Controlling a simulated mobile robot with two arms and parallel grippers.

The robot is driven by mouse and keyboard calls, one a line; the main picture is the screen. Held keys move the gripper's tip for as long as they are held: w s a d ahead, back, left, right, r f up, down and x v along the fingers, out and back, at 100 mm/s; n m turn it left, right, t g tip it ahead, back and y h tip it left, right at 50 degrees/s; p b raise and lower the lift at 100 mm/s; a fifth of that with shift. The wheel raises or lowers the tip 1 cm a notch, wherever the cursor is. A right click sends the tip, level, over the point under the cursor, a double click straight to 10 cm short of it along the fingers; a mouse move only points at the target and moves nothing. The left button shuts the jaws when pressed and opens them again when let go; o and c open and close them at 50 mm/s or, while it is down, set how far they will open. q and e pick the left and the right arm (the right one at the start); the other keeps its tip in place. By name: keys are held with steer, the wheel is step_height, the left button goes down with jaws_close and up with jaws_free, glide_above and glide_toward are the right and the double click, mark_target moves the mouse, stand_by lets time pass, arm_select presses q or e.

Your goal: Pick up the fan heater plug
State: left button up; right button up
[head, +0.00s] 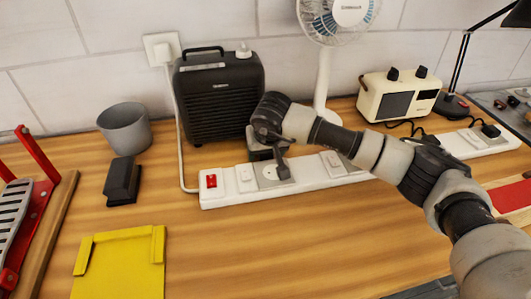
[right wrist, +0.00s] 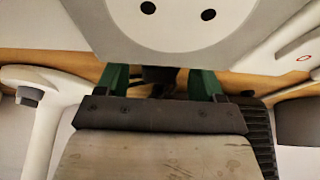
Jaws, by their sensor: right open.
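The fan heater (head: 218,98) is the black box with a ribbed front, standing against the wall. I cannot clearly make out its plug. My right gripper (head: 270,158) reaches in from the right and hangs low over the white power strip (head: 225,197), in front of the heater. In the right wrist view its green fingers (right wrist: 160,82) are apart. A dark, shadowed shape (right wrist: 160,74) shows between them; I cannot tell if it is the plug or is touched. A socket face with two holes (right wrist: 178,30) fills the top of that view. My left gripper is out of view.
A white fan (head: 323,75) stands behind my right arm; a cream radio (head: 398,97) and black lamp are at right. A grey cup (head: 124,128), dark block (head: 122,180) and yellow tray (head: 120,268) are at left. The front middle of the bench is clear.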

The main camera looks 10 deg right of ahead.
steer(key=c, duration=1)
steer(key=shift+r, duration=0.1)
steer(key=shift+r, duration=0.55)
step_height(320, 180, up, 3)
steer(key=shift+r+b, duration=0.1)
steer(key=shift+b, duration=0.45)
steer(key=s+d+r, duration=0.1)
steer(key=s+r, duration=0.1)
steer(key=s, duration=0.1)
steer(key=s+d+r+b, duration=0.1)
steer(key=s+r, duration=0.1)
steer(key=s, duration=0.2)
steer(key=s+r, duration=0.2)
steer(key=s, duration=0.2)
steer(key=shift+s+d+r+b, duration=0.2)
steer(key=shift+d+r+b, duration=0.1)
steer(key=shift+d, duration=0.1)
steer(key=shift+w+a+f, duration=0.1)
steer(key=shift+w+a+f+b, duration=0.45)
steer(key=shift+w+a+f, duration=0.05)
steer(key=shift+w+a, duration=0.2)
steer(key=shift+w+a+f+b, duration=0.45)
steer(key=shift+w+a, duration=0.2)
